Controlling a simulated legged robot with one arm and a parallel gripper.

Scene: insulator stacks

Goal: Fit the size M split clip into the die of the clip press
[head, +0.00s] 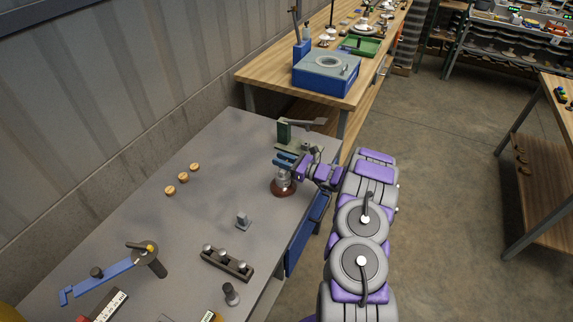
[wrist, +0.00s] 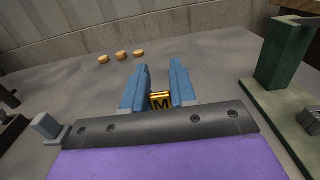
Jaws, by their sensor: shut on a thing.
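My gripper (wrist: 160,88) has its two blue fingers shut on a small yellow-gold clip (wrist: 161,101) marked M. The fingers hide part of the clip. In the head view my gripper (head: 285,161) is at the far right part of the grey bench, and the clip cannot be made out there. The green clip press (head: 284,132) stands just beyond the gripper, with a grey lever at its top. In the wrist view the press (wrist: 277,55) is to the right of the fingers, apart from the clip. Its die cannot be clearly told.
A brown insulator disc with a metal cap (head: 284,188) stands below my gripper. Three round tan pieces (head: 182,178) lie at the left. A blue-armed tool (head: 112,278), a pin rack (head: 228,264) and a grey block (head: 243,221) are nearer.

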